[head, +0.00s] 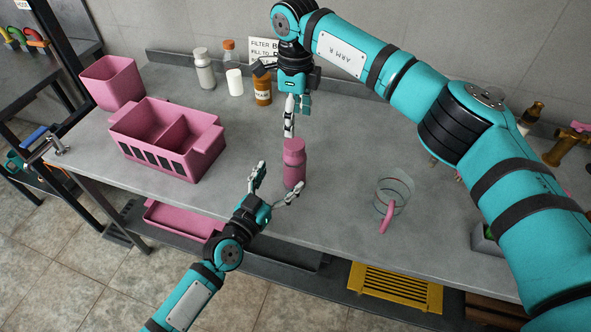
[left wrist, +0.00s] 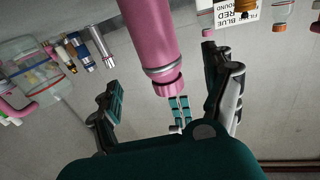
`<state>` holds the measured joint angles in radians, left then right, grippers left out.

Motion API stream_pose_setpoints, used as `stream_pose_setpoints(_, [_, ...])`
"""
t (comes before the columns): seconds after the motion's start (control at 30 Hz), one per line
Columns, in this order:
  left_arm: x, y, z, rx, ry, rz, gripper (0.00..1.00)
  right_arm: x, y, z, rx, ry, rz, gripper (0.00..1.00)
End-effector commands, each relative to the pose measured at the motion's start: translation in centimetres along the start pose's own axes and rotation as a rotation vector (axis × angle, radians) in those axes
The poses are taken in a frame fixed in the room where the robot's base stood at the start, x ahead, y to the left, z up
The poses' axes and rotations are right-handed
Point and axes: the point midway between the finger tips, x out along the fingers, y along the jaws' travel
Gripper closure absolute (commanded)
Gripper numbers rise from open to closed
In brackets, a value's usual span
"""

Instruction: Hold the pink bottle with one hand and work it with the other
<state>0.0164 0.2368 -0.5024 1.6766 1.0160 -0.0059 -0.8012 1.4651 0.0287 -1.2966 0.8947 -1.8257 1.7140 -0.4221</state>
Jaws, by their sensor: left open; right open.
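The pink bottle (head: 293,163) stands upright on the grey bench near its front edge. It also shows large in the left wrist view (left wrist: 148,35), with its neck end toward my left gripper's open fingers. My left gripper (head: 276,181) is open in front of the bottle, its fingers spread low on the near side, not closed on it. My right gripper (head: 293,110) is open and points down just above the bottle's top. Whether its fingertips touch the top, I cannot tell. Its teal finger pads appear beyond the bottle's neck in the left wrist view (left wrist: 180,110).
A pink two-compartment caddy (head: 130,146) and a pink bin (head: 112,82) stand at the left. Several small bottles, including a brown one (head: 262,90), stand at the back. A clear jug with a pink handle (head: 403,187) stands right of the bottle. Bench between is clear.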

Motion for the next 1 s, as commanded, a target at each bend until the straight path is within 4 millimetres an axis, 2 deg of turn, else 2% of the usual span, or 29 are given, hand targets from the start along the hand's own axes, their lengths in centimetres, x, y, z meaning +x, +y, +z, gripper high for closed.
stream_pose_setpoints(0.03, [1.1,0.0,-0.1,-0.002,0.002,-0.001,0.16,0.0,0.0,0.1,-0.001,-0.001,0.0,0.34])
stream_pose_setpoints(0.2, [4.4,0.0,-0.1,0.0,0.001,0.0,0.16,0.0,0.1,0.1,-0.002,-0.001,0.0,0.34])
stream_pose_setpoints(0.4, [7.0,0.0,0.0,-0.001,0.0,0.001,0.16,0.0,0.1,0.1,-0.001,-0.001,0.0,0.34])
stream_pose_setpoints(0.6, [8.1,0.0,0.0,0.0,0.0,0.0,0.16,0.0,0.1,0.1,-0.001,-0.001,0.0,0.34])
stream_pose_setpoints(0.87, [8.1,0.0,0.0,0.0,0.0,0.0,0.16,0.0,0.1,0.1,-0.002,-0.001,0.0,0.34])
stream_pose_setpoints(1.0, [8.1,0.0,0.0,0.0,0.0,0.0,0.34,0.0,0.1,0.1,-0.002,-0.001,0.0,0.34])
